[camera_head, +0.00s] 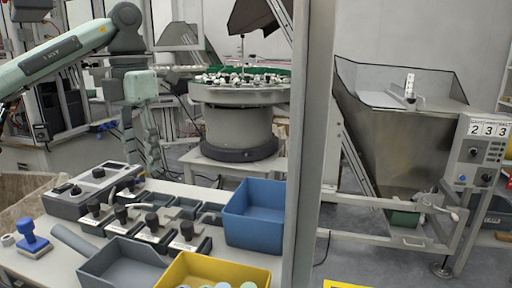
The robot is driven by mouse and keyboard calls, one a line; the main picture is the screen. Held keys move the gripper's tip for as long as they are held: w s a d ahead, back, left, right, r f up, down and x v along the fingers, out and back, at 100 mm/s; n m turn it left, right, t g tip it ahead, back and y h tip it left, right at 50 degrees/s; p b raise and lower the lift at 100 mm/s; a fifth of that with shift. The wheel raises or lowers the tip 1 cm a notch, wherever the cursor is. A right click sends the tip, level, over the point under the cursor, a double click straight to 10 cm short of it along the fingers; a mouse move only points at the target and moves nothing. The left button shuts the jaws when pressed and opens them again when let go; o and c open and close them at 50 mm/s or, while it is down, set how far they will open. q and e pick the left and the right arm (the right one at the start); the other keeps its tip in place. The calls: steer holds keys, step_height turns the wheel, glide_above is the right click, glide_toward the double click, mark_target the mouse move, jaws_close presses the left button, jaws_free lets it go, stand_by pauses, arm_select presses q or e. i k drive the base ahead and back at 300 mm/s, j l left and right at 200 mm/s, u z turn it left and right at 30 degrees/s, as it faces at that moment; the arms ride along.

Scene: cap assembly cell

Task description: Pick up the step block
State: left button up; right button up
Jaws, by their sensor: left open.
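I cannot pick out the step block with certainty; no stepped block shows clearly among the small parts on the white table. My left gripper (150,148) hangs pointing down behind the table's back edge, below its pale green wrist. It is open, and I see nothing held in it. My right gripper is not in view.
The white table (100,258) holds a control box (92,188), several black-knobbed clamps, a blue stamp (32,238), and grey (122,264), blue (258,212) and yellow (212,272) bins. A grey post (311,150) stands right of it. Behind are a bowl feeder (238,125) and steel hopper (395,150).

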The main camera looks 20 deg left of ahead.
mark_target(156, 230)
steer(key=k, duration=1.5)
